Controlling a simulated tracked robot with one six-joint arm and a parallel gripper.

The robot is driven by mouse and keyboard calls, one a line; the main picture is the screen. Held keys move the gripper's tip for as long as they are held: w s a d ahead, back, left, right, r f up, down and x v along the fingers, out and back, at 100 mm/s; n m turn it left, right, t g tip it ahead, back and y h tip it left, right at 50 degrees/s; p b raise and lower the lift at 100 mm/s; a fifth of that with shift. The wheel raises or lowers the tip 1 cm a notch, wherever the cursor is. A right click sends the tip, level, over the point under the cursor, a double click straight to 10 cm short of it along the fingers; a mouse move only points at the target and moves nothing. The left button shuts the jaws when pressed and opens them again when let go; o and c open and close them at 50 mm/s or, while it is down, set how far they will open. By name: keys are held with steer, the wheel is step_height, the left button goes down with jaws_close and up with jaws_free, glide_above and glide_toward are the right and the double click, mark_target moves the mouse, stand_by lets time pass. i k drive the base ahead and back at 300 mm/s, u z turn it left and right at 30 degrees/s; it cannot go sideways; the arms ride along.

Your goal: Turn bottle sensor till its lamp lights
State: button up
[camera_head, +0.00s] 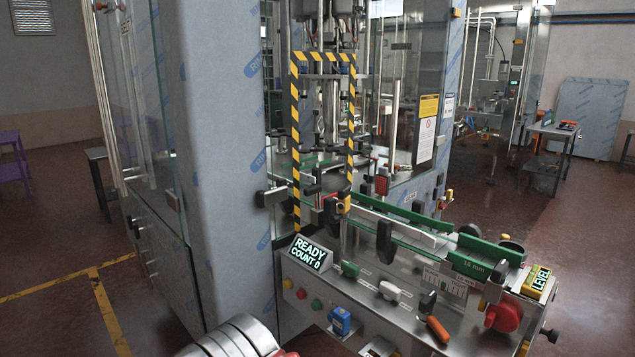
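I cannot tell for certain which part is the bottle sensor. Small dark sensor-like pieces stand along the conveyor, one by the striped frame with a yellow spot (345,203) and another black upright piece (384,241) on the near side. No lit lamp can be made out on either. A blue box (340,320) sits on the front panel, its kind unclear. My own pale grey arm shows at the bottom edge, but my gripper is not in view.
A display (310,253) reads "READY COUNT 0". The conveyor's green guide rail (400,212) runs right to a yellow LEVEL box (537,281). A red knob (503,317) and orange handle (437,328) stick out in front. A black-yellow frame (295,140) surrounds the machine opening.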

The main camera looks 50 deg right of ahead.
mark_target(344, 200)
steer(key=z, duration=0.1)
steer(key=i, duration=0.7)
steer(key=z, duration=0.75)
steer(key=i, duration=0.8)
steer(key=z, duration=0.55)
